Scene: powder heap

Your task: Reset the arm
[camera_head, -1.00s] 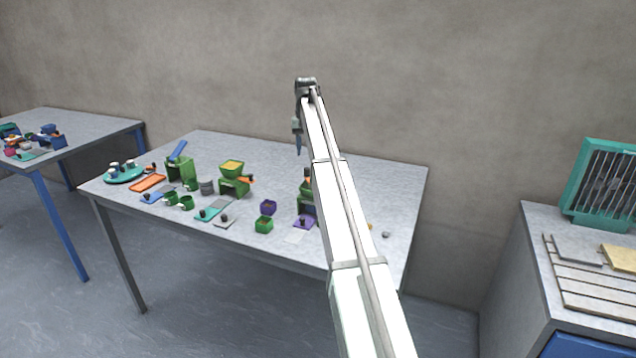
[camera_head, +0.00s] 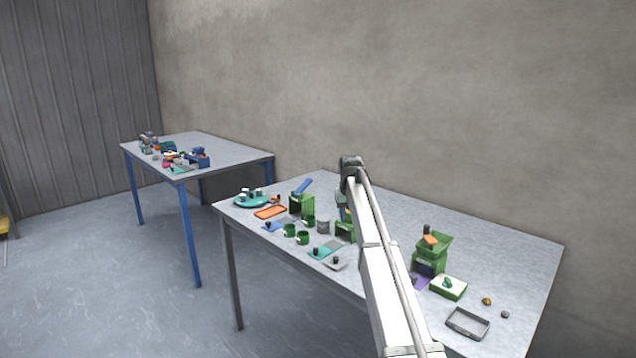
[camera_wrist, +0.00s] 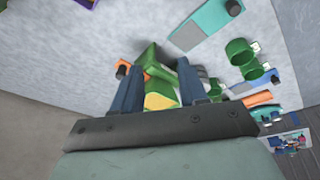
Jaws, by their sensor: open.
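My arm (camera_head: 378,262) reaches out over the long grey table (camera_head: 490,240). My gripper (camera_wrist: 157,72) shows in the wrist view as two dark blue fingers, apart, with nothing visibly held. Beyond and between them is a green mill with a yellow-filled top (camera_wrist: 160,101), and how far apart they are from it I cannot tell. In the head view the same green mill (camera_head: 345,231) is partly hidden behind my arm, and the fingertips are hard to make out.
Green cups (camera_head: 302,238), an orange tray (camera_head: 270,212) and a teal plate (camera_head: 240,202) stand left of my arm. Another green mill (camera_head: 430,254), a green-white box (camera_head: 448,288) and a grey tray (camera_head: 467,323) stand right. The back right tabletop is clear. A blue-legged table (camera_head: 228,152) stands farther left.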

